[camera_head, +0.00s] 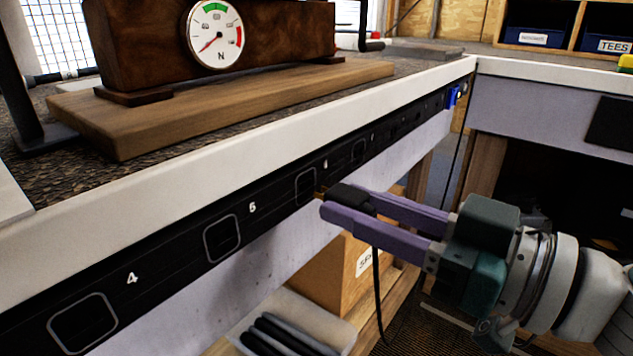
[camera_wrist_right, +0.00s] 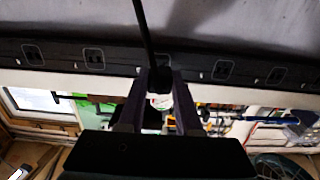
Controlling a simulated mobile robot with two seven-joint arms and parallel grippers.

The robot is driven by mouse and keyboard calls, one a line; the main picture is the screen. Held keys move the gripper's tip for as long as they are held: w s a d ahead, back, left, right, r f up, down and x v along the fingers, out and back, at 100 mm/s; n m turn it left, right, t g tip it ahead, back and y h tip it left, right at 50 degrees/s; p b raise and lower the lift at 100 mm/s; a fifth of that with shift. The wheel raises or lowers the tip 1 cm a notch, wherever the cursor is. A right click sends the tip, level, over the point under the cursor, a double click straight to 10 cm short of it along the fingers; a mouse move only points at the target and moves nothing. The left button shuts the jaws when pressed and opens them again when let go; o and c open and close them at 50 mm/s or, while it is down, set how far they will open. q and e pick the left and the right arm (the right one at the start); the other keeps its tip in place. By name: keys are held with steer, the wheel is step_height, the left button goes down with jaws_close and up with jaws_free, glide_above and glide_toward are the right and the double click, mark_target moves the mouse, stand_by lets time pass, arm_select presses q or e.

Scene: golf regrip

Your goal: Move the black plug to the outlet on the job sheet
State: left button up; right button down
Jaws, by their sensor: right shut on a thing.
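The black plug (camera_head: 352,196) is between the purple fingers of my right gripper (camera_head: 345,207), which is shut on it. Its brass prongs point left at the black outlet strip (camera_head: 180,262), close to the outlet (camera_head: 306,186) between the printed 5 and 6. I cannot tell whether the prongs touch the strip. The plug's black cord (camera_head: 378,290) hangs down. In the right wrist view the plug (camera_wrist_right: 159,80) sits between the fingers, with the cord running up. More outlets (camera_head: 222,238) line the strip. No readable job sheet shows. My left gripper is not in view.
The strip runs along the front of a white-edged bench (camera_head: 400,113). A blue plug (camera_head: 452,96) is at its far end. A wooden block with a dial (camera_head: 216,34) stands on top. Below are a cardboard box (camera_head: 340,268) and a bin of dark grips (camera_head: 290,330).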

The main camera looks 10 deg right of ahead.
steer(key=shift+w+a, duration=0.1)
stand_by(0.3)
steer(key=shift+p, duration=0.3)
stand_by(0.6)
steer(key=shift+p, duration=0.5)
stand_by(0.6)
steer(key=shift+w+a, duration=0.3)
steer(key=shift+w, duration=0.05)
stand_by(0.3)
steer(key=shift+x, duration=0.85)
steer(key=c, duration=0.5)
jaws_free()
